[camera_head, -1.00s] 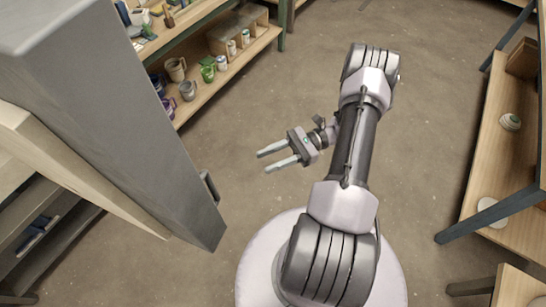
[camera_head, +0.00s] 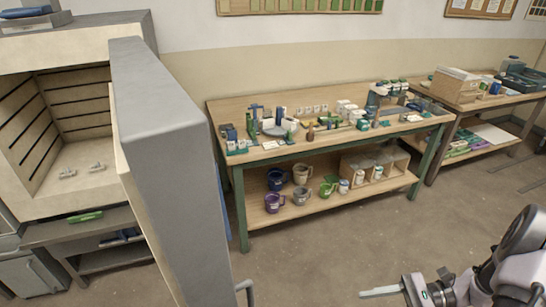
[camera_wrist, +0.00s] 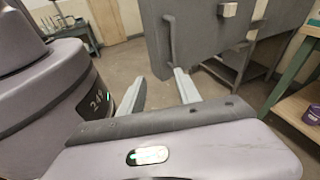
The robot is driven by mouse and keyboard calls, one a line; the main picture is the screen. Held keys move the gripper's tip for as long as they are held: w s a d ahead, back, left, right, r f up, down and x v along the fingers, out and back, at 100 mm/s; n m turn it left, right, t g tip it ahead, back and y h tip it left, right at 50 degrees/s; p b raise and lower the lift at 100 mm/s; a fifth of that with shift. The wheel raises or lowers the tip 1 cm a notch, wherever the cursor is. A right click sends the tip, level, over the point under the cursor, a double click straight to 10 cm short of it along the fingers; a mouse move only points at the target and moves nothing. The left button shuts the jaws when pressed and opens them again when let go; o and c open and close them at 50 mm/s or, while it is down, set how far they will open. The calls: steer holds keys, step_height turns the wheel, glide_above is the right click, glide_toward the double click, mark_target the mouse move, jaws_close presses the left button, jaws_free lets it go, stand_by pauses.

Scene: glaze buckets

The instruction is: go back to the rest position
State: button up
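My gripper (camera_wrist: 160,92) is open and empty in the wrist view, its two pale fingers apart with only floor between them. In the head view my gripper (camera_head: 382,292) shows at the lower right edge, pointing left above the floor, clear of the furniture. Part of my arm is cut off by the frame's right edge.
An open kiln (camera_head: 60,130) stands at left, its thick grey door (camera_head: 175,160) swung out toward me. The door also shows in the wrist view (camera_wrist: 205,35). A workbench (camera_head: 300,150) with jars has mugs (camera_head: 301,174) on its lower shelf. The floor between is free.

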steer(key=s+a+r+n+t+h, duration=0.2)
steer(key=s+a+r+n+h, duration=0.2)
steer(key=r, duration=0.7)
steer(key=s+a+r+n+t+h, duration=0.3)
steer(key=a+r+n+h, duration=0.6)
steer(key=a+r, duration=0.2)
steer(key=shift+s+r, duration=0.15)
steer(key=shift+s, duration=0.2)
